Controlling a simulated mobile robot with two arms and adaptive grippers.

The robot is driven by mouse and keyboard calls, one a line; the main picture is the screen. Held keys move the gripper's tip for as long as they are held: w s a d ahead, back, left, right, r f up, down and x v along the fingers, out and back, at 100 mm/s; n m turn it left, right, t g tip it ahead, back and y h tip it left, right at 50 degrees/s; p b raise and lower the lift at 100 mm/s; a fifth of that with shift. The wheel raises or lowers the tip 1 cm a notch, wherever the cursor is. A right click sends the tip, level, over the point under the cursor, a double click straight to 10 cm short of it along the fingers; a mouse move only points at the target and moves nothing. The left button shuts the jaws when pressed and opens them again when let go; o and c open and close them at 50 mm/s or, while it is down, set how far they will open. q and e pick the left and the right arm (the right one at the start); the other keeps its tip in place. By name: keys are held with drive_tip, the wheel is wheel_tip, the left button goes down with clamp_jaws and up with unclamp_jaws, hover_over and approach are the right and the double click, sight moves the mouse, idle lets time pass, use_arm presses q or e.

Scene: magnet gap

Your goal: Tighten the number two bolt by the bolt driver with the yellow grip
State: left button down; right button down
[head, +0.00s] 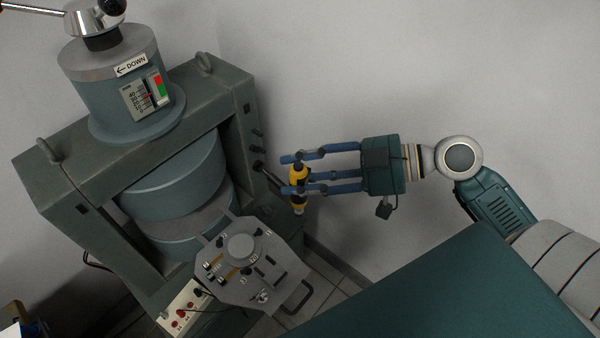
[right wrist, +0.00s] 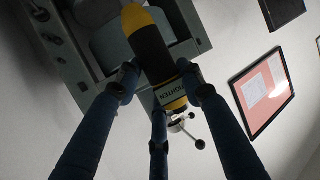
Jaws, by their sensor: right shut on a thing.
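The bolt driver has a grip with yellow and black bands (head: 298,173). My right gripper (head: 297,174) is shut on it, to the right of the press-like machine. In the right wrist view the driver (right wrist: 155,55) lies between the blue fingers, and a label on it reads "TIGHTEN". Several dark bolts (head: 257,148) stick out of the right side of the machine's frame. A dark rod (head: 270,176) runs from the lowest visible one towards the driver; I cannot tell whether they touch. No bolt numbers are readable. My left gripper is not in view.
The green machine frame (head: 243,105) holds large round poles and a "DOWN" gauge (head: 146,95). Framed pictures (right wrist: 263,92) hang on the wall. Floor right of the machine looks free.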

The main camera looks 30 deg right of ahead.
drive_tip(key=shift+w+a+f, duration=0.1)
drive_tip(key=shift+w+f, duration=0.05)
drive_tip(key=shift+w, duration=0.1)
drive_tip(key=w+a+f, duration=0.3)
drive_tip(key=a, duration=0.3)
drive_tip(key=w+a+f+n+g, duration=0.1)
drive_tip(key=w+a+f, duration=0.2)
drive_tip(key=a, duration=0.3)
drive_tip(key=w+a+f+n+g+y, duration=0.1)
drive_tip(key=w+a+f, duration=0.2)
drive_tip(key=a, duration=0.3)
drive_tip(key=shift+w+a+b, duration=0.2)
drive_tip(key=shift+w+b, duration=0.1)
drive_tip(key=shift+w, duration=0.3)
wheel_tip(320, 180, down, 6)
drive_tip(key=b, duration=0.6)
drive_tip(key=shift+b, duration=0.95)
idle(0.7)
